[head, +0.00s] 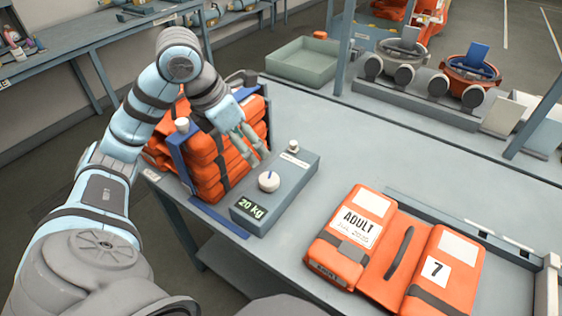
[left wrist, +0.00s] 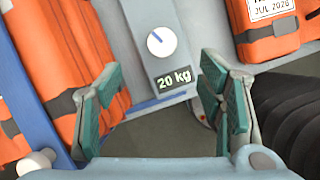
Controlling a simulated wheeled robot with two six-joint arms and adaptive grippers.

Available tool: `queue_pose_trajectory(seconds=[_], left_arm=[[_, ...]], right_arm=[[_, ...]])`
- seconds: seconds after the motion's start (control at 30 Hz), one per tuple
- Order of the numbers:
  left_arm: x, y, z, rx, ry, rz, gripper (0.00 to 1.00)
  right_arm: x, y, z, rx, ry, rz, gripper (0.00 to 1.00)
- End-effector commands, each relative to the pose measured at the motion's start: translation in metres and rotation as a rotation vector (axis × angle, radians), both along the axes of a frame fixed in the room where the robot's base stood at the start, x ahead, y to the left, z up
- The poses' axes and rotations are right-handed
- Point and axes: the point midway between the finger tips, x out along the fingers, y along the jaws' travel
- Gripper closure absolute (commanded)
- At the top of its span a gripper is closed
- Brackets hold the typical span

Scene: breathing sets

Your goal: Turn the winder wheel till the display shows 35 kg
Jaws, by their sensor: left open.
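The winder wheel (head: 269,181) is a small white knob with a blue mark, on top of a grey box (head: 296,190). The display (head: 250,208) on the box's near end reads 20 kg. In the left wrist view the wheel (left wrist: 161,42) is ahead, with its blue mark slanting, and the display (left wrist: 174,78) also reads 20 kg. My left gripper (head: 252,144) is open and empty, above and behind the wheel, not touching it. Its two green-padded fingers (left wrist: 163,105) are spread wide in the wrist view. My right gripper is not in view.
A stack of orange packs (head: 222,160) in a blue frame stands left of the box. An orange life jacket marked ADULT (head: 350,225) lies to the right. Bare tabletop lies behind the jacket.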

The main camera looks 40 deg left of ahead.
Motion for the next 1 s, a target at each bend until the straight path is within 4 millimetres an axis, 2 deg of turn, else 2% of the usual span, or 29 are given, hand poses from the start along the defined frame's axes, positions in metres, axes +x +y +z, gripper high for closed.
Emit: queue_pose_trajectory(seconds=[0.17, 0.33, 0.5, 0.7, 0.93, 1.0], left_arm=[[0.008, -0.004, -0.026, -0.003, 0.004, -0.002, 0.38], [0.025, -0.011, -0.073, -0.005, 0.004, -0.003, 0.38], [0.04, -0.016, -0.115, -0.005, 0.004, -0.002, 0.38], [0.049, -0.018, -0.133, -0.002, 0.003, -0.002, 0.38], [0.05, -0.018, -0.134, 0.0, 0.001, -0.001, 0.38], [0.05, -0.018, -0.134, 0.0, 0.001, -0.001, 0.48]], right_arm=[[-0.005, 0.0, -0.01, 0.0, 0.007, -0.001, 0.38], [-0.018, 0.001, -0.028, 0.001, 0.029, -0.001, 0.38], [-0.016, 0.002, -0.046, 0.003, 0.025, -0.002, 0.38], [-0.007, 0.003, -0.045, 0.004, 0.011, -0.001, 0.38], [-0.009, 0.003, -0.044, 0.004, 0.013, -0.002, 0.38], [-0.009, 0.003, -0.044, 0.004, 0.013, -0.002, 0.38]])
